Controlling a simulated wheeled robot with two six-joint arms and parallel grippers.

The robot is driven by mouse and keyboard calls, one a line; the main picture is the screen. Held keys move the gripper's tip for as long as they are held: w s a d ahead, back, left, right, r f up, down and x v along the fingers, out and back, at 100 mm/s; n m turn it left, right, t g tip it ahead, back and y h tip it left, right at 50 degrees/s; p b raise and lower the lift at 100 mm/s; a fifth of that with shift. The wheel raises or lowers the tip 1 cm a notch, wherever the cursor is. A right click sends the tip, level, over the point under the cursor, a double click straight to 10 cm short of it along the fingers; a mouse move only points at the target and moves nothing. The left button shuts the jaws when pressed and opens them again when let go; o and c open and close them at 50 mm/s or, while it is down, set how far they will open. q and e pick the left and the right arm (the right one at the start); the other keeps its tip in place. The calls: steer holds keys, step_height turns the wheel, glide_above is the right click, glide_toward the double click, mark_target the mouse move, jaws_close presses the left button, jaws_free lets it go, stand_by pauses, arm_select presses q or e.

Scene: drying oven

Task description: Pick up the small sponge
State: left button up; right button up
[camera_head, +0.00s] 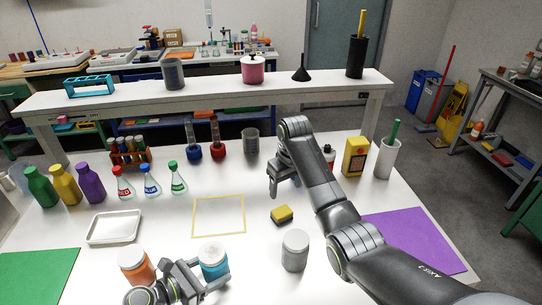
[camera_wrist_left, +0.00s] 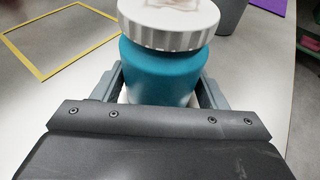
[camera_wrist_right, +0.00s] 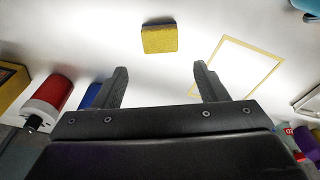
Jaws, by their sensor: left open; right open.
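That jar (camera_wrist_left: 165,70) fills the middle of the left wrist view.
A grey cup (camera_head: 295,250) stands just in front of the sponge. The yellow outline (camera_head: 219,217) is empty. A purple mat (camera_head: 414,240) lies right, under my right arm. An orange jar (camera_head: 136,265) and white tray (camera_head: 114,227) are left. Flasks and bottles stand farther back.

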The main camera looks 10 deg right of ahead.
steer(key=n, duration=0.4)
steer(key=n+g, duration=0.1)
steer(key=n, duration=1.3)
glide_above(280, 212)
steer(key=shift+h, duration=0.3)
steer(key=f, duration=0.6)
steer(key=shift+a, duration=0.3)
steer(key=f, duration=0.1)
steer(key=d+f, duration=0.1)
steer(key=f, duration=0.1)
steer(key=shift+f, duration=0.1)
steer(key=shift+w+a+f, duration=0.1)
steer(key=shift+f, duration=0.9)
steer(key=c, duration=1.1)
steer(key=shift+r, duration=0.1)
steer(key=shift+c, duration=0.2)
step_height(280, 212, up, 10)
